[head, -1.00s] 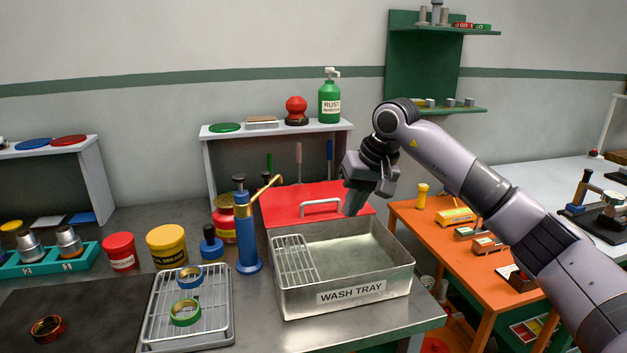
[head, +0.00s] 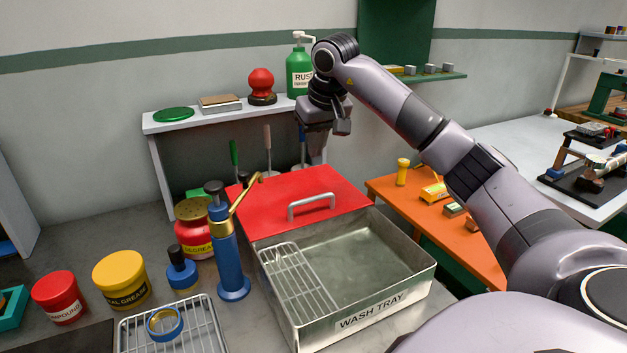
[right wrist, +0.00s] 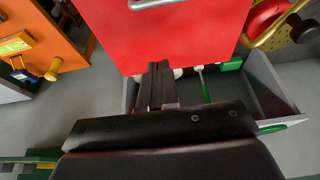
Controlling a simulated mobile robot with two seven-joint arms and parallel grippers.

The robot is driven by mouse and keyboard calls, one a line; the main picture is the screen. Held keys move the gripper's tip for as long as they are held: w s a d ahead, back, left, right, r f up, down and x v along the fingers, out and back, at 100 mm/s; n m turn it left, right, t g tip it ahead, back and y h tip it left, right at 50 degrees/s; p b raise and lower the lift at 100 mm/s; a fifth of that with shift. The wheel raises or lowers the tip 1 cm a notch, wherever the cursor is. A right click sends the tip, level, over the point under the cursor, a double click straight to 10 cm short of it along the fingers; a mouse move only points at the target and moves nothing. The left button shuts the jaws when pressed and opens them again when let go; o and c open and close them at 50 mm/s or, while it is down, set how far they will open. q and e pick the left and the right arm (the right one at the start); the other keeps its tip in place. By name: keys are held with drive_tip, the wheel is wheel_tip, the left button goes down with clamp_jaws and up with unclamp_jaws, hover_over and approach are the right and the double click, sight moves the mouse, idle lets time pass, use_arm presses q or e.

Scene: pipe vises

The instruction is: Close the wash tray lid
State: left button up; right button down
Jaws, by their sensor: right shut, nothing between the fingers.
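The wash tray (head: 385,315) is a metal box with its front part open. Its red lid (head: 280,192) lies behind the opening, with a grey bar handle (head: 312,203) near its front edge. The lid also shows in the right wrist view (right wrist: 170,38), where the handle (right wrist: 155,3) is cut off by the top edge. My right gripper (head: 317,160) is shut and empty, by the lid's far edge and apart from the handle. In the wrist view its fingertips (right wrist: 158,68) appear at that edge. My left gripper is not in view.
A blue pump (head: 230,250) with a brass lever stands close left of the tray. A white shelf (head: 160,122) with a green bottle (head: 300,75) is behind the lid. A wire rack (head: 298,285) sits in the tray's left part. An orange table (head: 385,190) is at right.

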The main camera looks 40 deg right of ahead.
hover_over(319, 209)
drive_tip(key=w+d, duration=0.1)
drive_tip(key=w, duration=0.3)
wheel_tip(319, 209, down, 7)
drive_tip(key=shift+s+f, duration=0.1)
drive_tip(key=shift+s, duration=0.05)
drive_tip(key=shift+f, duration=0.4)
use_arm(q)
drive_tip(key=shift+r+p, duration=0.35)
drive_tip(key=shift+p, duration=0.05)
use_arm(e)
drive_tip(key=shift+s+a+f, duration=0.15)
drive_tip(key=shift+s+a, duration=0.1)
drive_tip(key=shift+s, duration=0.65)
drive_tip(key=shift+s+a+f, duration=0.1)
drive_tip(key=shift+s+a, duration=0.15)
drive_tip(key=shift+s, duration=0.6)
drive_tip(key=shift+s, duration=0.15)
